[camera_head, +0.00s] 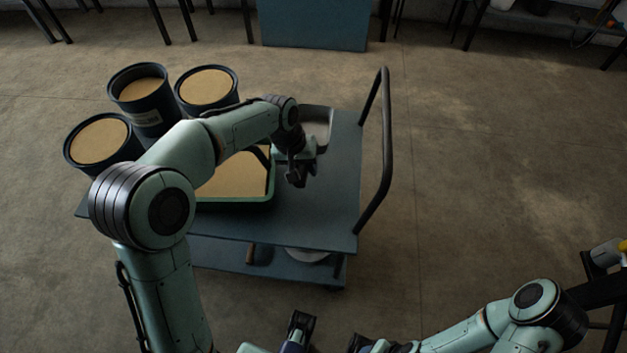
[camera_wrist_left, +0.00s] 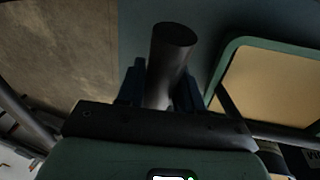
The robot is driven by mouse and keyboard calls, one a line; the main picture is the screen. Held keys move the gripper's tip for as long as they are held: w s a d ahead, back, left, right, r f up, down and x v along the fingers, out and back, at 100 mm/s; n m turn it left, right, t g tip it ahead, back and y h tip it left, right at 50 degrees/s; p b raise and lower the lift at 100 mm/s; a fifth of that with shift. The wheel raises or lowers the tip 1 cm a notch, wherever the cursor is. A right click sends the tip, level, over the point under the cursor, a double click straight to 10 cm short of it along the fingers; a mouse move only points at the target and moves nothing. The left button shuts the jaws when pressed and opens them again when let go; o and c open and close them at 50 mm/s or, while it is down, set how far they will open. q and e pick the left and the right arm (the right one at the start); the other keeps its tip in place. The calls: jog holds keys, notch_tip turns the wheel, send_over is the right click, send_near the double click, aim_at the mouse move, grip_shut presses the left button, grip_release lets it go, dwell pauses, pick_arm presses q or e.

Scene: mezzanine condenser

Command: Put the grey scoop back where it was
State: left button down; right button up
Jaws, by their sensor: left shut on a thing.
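The dark grey handle of the scoop (camera_wrist_left: 170,70) stands between the two fingers of my left gripper (camera_wrist_left: 160,90) in the left wrist view. In the head view my left gripper (camera_head: 297,168) is over the right part of the cart top, just right of a green-rimmed tray (camera_head: 238,201) holding tan material. A grey pan shape with a dark rim (camera_head: 318,122) shows behind the gripper; I cannot tell for sure that it belongs to the scoop. My right gripper is at the bottom edge, partly cut off; its jaws cannot be read.
The blue-grey cart top (camera_head: 325,215) has bare room right of the tray. A dark push handle (camera_head: 385,150) rises at its right side. Three dark buckets (camera_head: 140,100) of tan material stand at the back left. A lower shelf (camera_head: 225,257) lies below. Open floor surrounds the cart.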

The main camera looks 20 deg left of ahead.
pick_arm(q)
jog(key=shift+a+f, duration=0.1)
jog(key=s+a+b+x, duration=0.1)
jog(key=x, duration=0.5)
jog(key=a+b+x, duration=0.1)
jog(key=x, duration=0.5)
jog(key=s+a+f+b+x, duration=0.1)
jog(key=x, duration=0.6)
jog(key=shift+s+a+b, duration=0.15)
jog(key=shift+s+b, duration=0.1)
jog(key=shift+b, duration=0.05)
pick_arm(e)
jog(key=f, duration=0.1)
jog(key=w+f, duration=0.1)
jog(key=f, duration=0.1)
jog(key=shift+w+f+t, duration=0.1)
jog(key=shift+f+t, duration=0.05)
jog(key=shift+t, duration=0.15)
pick_arm(q)
jog(key=shift+f, duration=0.2)
jog(key=c, duration=0.7)
grip_release()
jog(key=shift+c, duration=0.2)
pick_arm(e)
jog(key=shift+f, duration=0.1)
pick_arm(q)
jog(key=shift+r, duration=0.15)
